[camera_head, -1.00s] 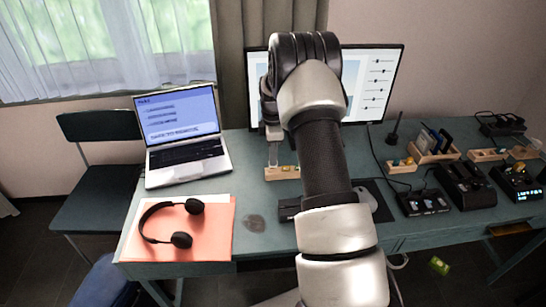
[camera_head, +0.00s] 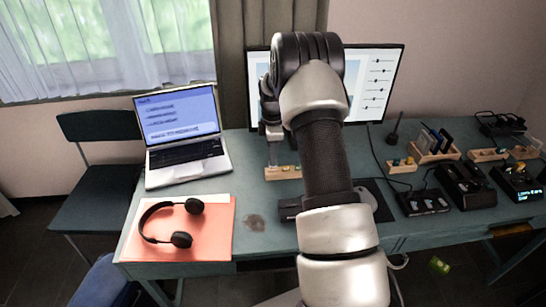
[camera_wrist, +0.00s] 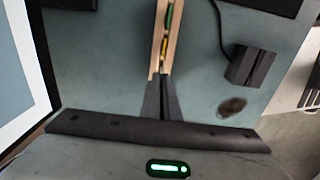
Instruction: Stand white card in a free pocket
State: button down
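I cannot make out a white card in either view. A wooden card holder (camera_head: 435,151) stands on the right of the table, with dark and blue cards upright in it; its free pockets are too small to tell. My gripper (camera_head: 273,160) points down at the table's back left of centre, partly hidden by my arm. In the wrist view its two dark fingers (camera_wrist: 161,80) lie close together, with no card visible between them. They point toward a narrow wooden tray (camera_wrist: 172,45) with green and yellow pieces, which also shows in the head view (camera_head: 283,174).
An open laptop (camera_head: 182,140) and headphones on an orange folder (camera_head: 215,235) are at the left. A monitor (camera_head: 375,85) stands behind my arm. Small wooden trays and black devices (camera_head: 467,185) crowd the right. Bare tabletop lies near a dark stain (camera_head: 254,222).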

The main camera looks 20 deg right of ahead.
jog(key=shift+f+b, duration=0.85)
jog(key=shift+f, duration=0.6)
jog(key=c, duration=1.9)
grip_release()
jog(key=shift+c, duration=0.2)
jog(key=shift+r, duration=0.1)
notch_tip(320, 180, up, 17)
jog(key=p, duration=0.2)
jog(key=shift+r, duration=0.2)
